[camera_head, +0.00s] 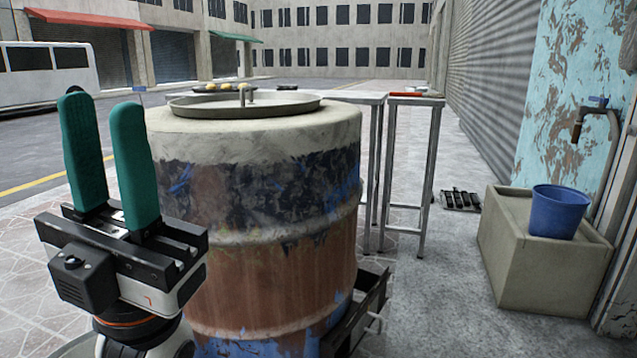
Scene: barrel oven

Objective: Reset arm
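My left gripper (108,160) is at the left of the head view, its two green fingers pointing up. The fingers stand apart with a gap between them, and I see nothing held there. It is in front of and to the left of the barrel oven (275,220), a rusty drum with blue paint and a pale clay top. A round metal lid (245,104) with a handle lies on top of the oven. My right gripper is not in view.
Behind the oven stand tables (415,101) with thin metal legs; one bears a tray of yellowish items (222,87). A black metal tray (365,305) juts from the oven's lower right.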

